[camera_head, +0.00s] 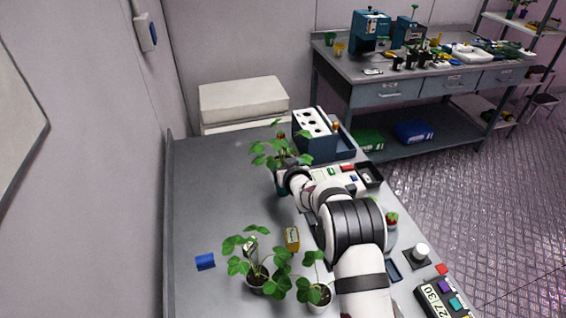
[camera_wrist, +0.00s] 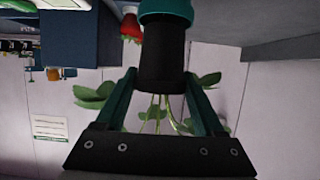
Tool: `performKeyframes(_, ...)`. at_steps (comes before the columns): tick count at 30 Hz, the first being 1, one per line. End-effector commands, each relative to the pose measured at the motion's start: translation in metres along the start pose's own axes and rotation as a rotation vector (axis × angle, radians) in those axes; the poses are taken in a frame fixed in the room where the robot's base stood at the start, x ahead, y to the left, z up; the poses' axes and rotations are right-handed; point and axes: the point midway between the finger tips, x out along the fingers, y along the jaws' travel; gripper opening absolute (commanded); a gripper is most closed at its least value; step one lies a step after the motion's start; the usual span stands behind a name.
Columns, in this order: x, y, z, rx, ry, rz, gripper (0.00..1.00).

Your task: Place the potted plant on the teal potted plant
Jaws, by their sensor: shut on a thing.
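A leafy green plant (camera_head: 275,152) stands at my gripper (camera_head: 284,178), over the far part of the bench. In the wrist view my gripper (camera_wrist: 160,78) is shut on its black pot (camera_wrist: 163,58), with one dark green finger on each side. That view is upside down, with stems and leaves hanging toward the lower edge. A round teal piece (camera_wrist: 166,10) adjoins the pot at the end away from the leaves. I cannot tell whether it is a separate teal pot or part of the held one. My gripper and leaves hide the pot in the head view.
A blue block (camera_head: 205,261) lies left. A blue rack with a white holed top (camera_head: 313,122) stands behind the held plant. A red berry (camera_wrist: 131,28) shows beside the pot. The left bench is mostly clear.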

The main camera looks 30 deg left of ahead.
Motion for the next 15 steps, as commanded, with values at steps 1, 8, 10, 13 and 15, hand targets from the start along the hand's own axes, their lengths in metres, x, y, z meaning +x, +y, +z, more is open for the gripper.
performKeyframes(1, -0.0001, 0.0001, -0.0001, 0.0, 0.0, 0.0, 0.11)
performKeyframes(8, 0.001, 0.0001, 0.0034, 0.001, -0.001, 0.0, 0.83)
performKeyframes(10, 0.001, 0.0002, 0.0033, 0.001, -0.001, 0.0, 0.96)
performKeyframes(13, 0.001, 0.0002, 0.0032, 0.001, -0.001, 0.0, 1.0)
performKeyframes(15, 0.0009, 0.0002, 0.0031, 0.001, -0.001, 0.0, 1.0)
